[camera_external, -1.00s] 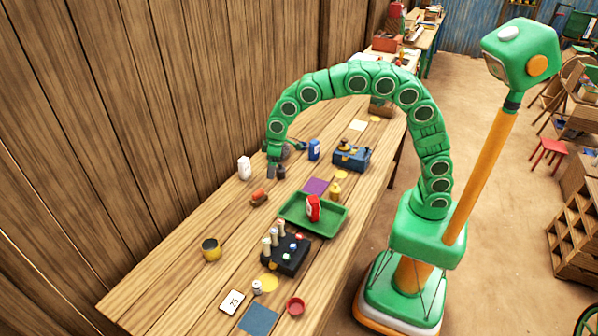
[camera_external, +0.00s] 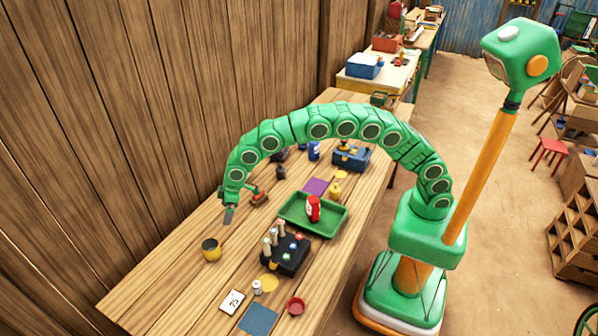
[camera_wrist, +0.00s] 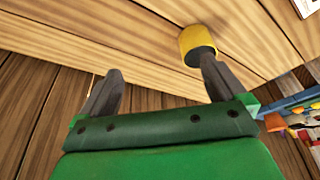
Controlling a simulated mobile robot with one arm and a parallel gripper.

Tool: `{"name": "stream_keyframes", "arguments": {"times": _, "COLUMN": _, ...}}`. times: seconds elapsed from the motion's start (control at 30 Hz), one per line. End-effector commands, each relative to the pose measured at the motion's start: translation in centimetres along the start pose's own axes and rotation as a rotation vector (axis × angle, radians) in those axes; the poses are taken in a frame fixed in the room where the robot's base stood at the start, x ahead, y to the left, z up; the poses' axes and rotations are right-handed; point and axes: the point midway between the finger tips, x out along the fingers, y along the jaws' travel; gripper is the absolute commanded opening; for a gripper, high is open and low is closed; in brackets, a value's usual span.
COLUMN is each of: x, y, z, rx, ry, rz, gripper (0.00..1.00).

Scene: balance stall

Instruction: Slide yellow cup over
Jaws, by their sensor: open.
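The yellow cup (camera_external: 211,250) has a dark inside and stands upright on the left part of the wooden table. In the wrist view the yellow cup (camera_wrist: 197,44) shows just beyond the tip of the right-hand finger. My gripper (camera_external: 228,214) is above the table, a little behind and to the right of the cup in the external view. In the wrist view my gripper (camera_wrist: 160,82) has its two grey fingers spread apart with nothing between them. I cannot tell whether the finger touches the cup, but the external view shows a gap.
A black block with pegs (camera_external: 286,256) stands right of the cup. A green tray (camera_external: 328,230) with a red bottle (camera_external: 313,208) lies farther right. A white number card (camera_external: 231,301) is near the front. The wooden wall runs along the left. Bare table surrounds the cup.

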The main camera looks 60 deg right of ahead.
Motion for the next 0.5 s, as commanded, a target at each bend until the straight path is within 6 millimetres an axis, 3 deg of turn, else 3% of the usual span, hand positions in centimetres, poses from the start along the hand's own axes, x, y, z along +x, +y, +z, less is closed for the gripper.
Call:
{"name": "stream_keyframes", "arguments": {"times": 0.3, "x": 4.9, "y": -4.7, "z": -3.1, "rx": -0.066, "ry": 0.044, "rz": -0.031, "gripper": 0.98}}
{"name": "stream_keyframes", "arguments": {"times": 0.5, "x": 6.2, "y": -6.3, "z": -4.1, "rx": -0.086, "ry": 0.062, "rz": -0.041, "gripper": 0.98}}
